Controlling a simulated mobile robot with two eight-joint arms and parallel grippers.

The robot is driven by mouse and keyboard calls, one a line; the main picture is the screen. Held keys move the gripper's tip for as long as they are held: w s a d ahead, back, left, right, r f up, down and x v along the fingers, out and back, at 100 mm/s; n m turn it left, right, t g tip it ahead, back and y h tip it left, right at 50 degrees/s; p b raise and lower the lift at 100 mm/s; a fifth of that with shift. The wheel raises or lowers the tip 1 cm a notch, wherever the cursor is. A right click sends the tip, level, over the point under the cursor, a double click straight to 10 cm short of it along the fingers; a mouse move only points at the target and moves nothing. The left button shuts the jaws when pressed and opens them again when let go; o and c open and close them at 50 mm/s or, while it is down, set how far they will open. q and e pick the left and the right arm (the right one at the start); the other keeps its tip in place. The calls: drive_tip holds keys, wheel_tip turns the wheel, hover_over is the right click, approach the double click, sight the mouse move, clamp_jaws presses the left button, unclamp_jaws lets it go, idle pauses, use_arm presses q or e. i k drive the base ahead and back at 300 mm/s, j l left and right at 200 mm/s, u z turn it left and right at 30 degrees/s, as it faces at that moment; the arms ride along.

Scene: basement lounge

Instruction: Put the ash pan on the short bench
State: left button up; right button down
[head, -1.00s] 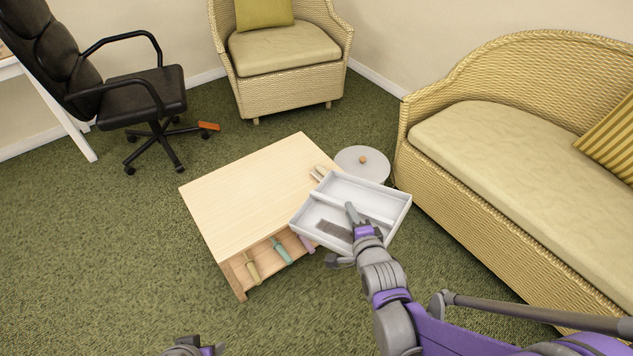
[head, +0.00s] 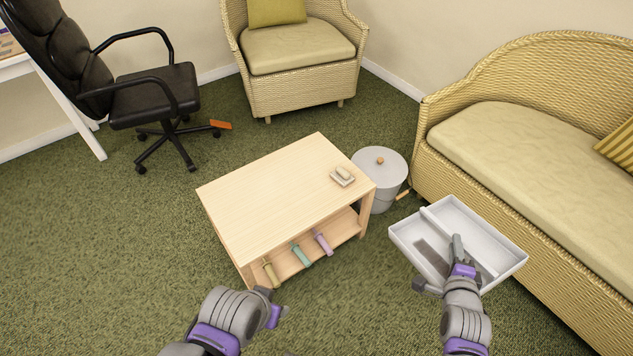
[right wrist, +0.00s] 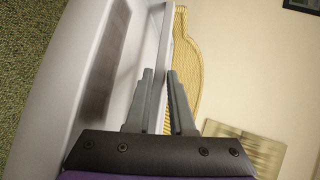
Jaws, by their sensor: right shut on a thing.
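The ash pan, a light grey two-part tray (head: 482,226), is held in the air right of the short bench in the head view. A dark patch shows on its floor. My right gripper (head: 457,243) is shut on its middle divider; in the right wrist view the fingers (right wrist: 161,100) stand on both sides of a thin wall of the pan. The short bench (head: 265,195) is a pale wooden one with a low shelf. My left gripper (head: 268,300) is low in front of the bench, apart from the pan; its jaw opening is unclear.
A small pale block-like object (head: 342,177) lies on the bench's right end. Several coloured-handled tools, one teal (head: 301,254), lie on the shelf. A lidded grey bin (head: 380,170) stands behind right, near the wicker sofa (head: 530,155). The left and middle bench top is clear.

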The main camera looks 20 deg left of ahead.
sight(274, 203)
drive_tip(key=j, duration=1.95)
drive_tip(key=i, duration=0.05)
